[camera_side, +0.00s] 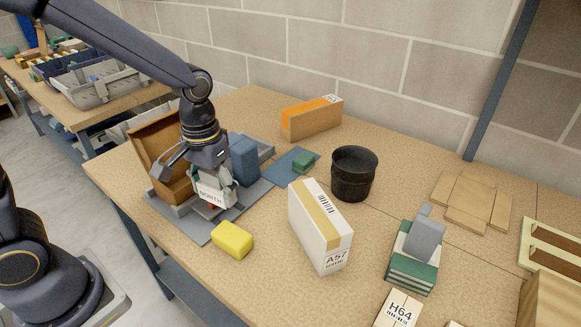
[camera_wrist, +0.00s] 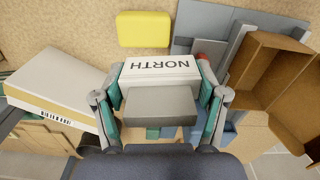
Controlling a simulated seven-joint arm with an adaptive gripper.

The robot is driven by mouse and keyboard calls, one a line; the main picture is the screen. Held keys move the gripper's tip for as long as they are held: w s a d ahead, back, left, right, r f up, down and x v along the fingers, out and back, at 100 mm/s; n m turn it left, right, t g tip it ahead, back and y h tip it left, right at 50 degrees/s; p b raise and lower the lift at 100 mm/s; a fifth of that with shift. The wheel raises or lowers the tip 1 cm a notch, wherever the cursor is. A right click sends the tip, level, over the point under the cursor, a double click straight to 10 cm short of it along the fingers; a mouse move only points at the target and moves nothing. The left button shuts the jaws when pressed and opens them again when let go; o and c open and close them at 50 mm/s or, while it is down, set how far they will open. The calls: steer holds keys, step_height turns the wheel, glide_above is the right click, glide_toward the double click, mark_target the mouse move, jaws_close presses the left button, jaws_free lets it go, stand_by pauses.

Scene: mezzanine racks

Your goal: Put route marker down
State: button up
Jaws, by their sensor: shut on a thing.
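The route marker (camera_side: 211,194) is a block with a white face that reads NORTH. My gripper (camera_side: 209,178) is shut on it, pointing down over the grey board at the left of the bench. In the wrist view the marker (camera_wrist: 160,68) sits between the two fingers (camera_wrist: 160,100), with its grey top toward me. A small red thing (camera_side: 212,207) shows just below the marker, mostly hidden. I cannot tell whether the marker touches what is under it.
A brown open box (camera_side: 150,146) stands close behind my gripper and a blue block (camera_side: 243,160) beside it. A yellow block (camera_side: 232,239) lies in front. A white carton (camera_side: 308,225), black bin (camera_side: 353,174) and orange-topped box (camera_side: 311,118) stand further right.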

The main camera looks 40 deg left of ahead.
steer(key=s+d+m, duration=0.2)
steer(key=s+d, duration=0.8)
steer(key=s, duration=0.4)
glide_above(276, 287)
steer(key=f, duration=0.9)
steer(key=shift+s+a, duration=0.1)
steer(key=shift+s, duration=0.2)
steer(key=shift+w+f, duration=0.15)
steer(key=shift+f, duration=0.1)
steer(key=shift+w+f, duration=0.1)
steer(key=shift+f, duration=1.5)
steer(key=shift+f, duration=0.1)
steer(key=o, duration=1)
